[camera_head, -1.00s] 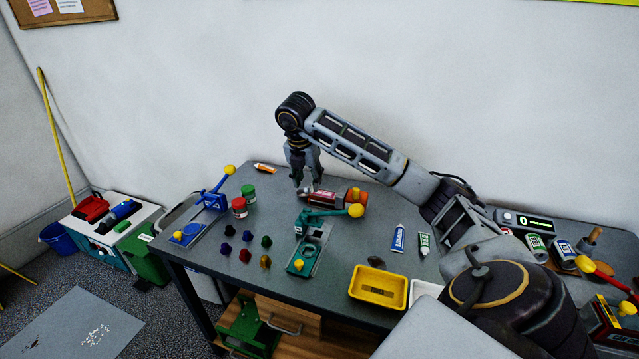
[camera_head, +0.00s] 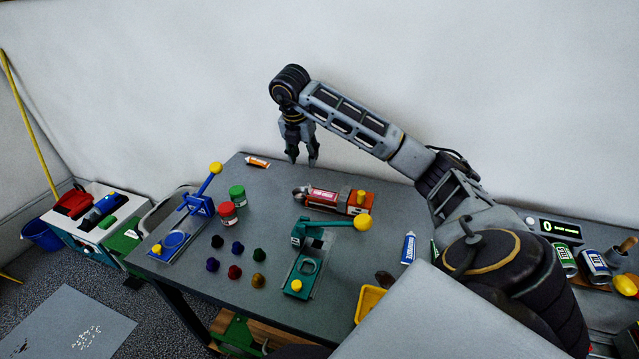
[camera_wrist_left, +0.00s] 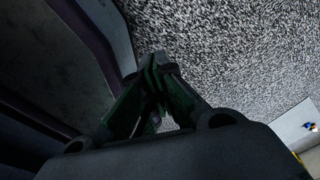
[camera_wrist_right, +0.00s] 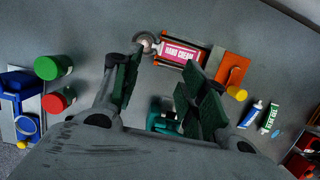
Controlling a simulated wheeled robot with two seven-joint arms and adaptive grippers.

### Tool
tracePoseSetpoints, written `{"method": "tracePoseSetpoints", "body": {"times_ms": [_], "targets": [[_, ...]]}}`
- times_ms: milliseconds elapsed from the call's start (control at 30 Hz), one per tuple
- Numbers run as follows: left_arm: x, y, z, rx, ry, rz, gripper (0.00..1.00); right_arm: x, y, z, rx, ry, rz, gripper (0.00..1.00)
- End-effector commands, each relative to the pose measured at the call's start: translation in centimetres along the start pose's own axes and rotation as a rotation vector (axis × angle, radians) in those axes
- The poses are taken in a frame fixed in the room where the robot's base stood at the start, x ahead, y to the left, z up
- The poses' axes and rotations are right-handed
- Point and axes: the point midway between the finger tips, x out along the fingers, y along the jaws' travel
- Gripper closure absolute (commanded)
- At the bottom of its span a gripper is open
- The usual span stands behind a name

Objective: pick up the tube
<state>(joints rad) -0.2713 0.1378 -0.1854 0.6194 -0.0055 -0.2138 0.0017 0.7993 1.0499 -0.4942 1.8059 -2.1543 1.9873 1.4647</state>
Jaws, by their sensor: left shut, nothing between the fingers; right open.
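A red and white tube labelled hand cream (camera_head: 322,197) lies in an orange-brown holder on the table. It also shows in the right wrist view (camera_wrist_right: 180,52), beyond the fingertips. A small orange tube (camera_head: 257,162) lies near the table's back edge. A blue and white tube (camera_head: 408,248) lies at the right; it and a green and white tube (camera_wrist_right: 270,118) show in the right wrist view. My right gripper (camera_head: 303,162) is open, empty and pointing down, above and behind the hand cream tube. My left gripper (camera_wrist_left: 158,64) is shut and empty, over the floor beside a dark edge.
A green press with a yellow knob (camera_head: 362,223) stands in front of the hand cream holder. Red (camera_head: 227,214) and green (camera_head: 237,195) jars, a blue press (camera_head: 199,206) and several small coloured knobs stand left. A yellow tray (camera_head: 369,301) is partly hidden by my body.

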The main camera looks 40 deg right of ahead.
Motion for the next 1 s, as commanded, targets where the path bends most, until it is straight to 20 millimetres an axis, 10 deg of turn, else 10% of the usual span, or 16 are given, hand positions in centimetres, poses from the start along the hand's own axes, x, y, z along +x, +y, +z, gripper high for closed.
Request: {"method": "tracePoseSetpoints", "body": {"times_ms": [467, 1000], "targets": [[-0.1, -0.1, 1.4, 0.002, -0.016, -0.001, 1.00, 0.8, 0.0, 0.0, 0.000, 0.000, 0.000, 0.57], [-0.1, 0.0, 0.5, 0.000, -0.006, 0.001, 1.00, 7.2, 0.0, -0.1, 0.000, 0.002, -0.002, 0.57]]}}
